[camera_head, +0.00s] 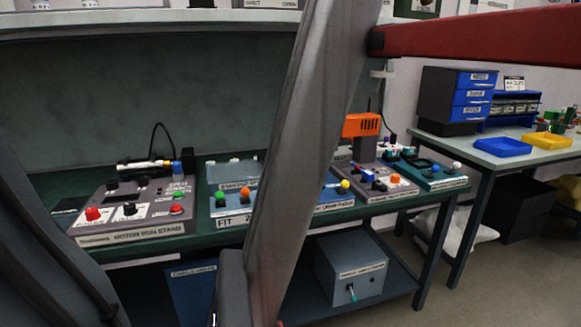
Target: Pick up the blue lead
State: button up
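I cannot make out a blue lead for certain. A small blue cap (177,167) stands at the back right of the grey motor run stand (150,222), by the end of a dark and brass-coloured rod (145,164). A thin black cable (155,135) loops up behind that rod. My gripper's fingers do not show, so whether it holds anything cannot be seen. A large grey link that looks like my own arm crosses the middle of the view and hides part of the bench.
The green bench (408,203) carries several control boxes with coloured knobs and an orange device (361,125). A grey box (350,268) sits on the lower shelf. At right, another table (500,150) holds blue drawers (475,97) and blue and yellow trays. Floor is clear at lower right.

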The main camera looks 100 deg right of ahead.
aim_at(369, 176)
jog(key=z, duration=0.2)
jog(key=i, duration=0.3)
jog(key=z, duration=4.75)
jog(key=i, duration=1.3)
jog(key=u, duration=0.35)
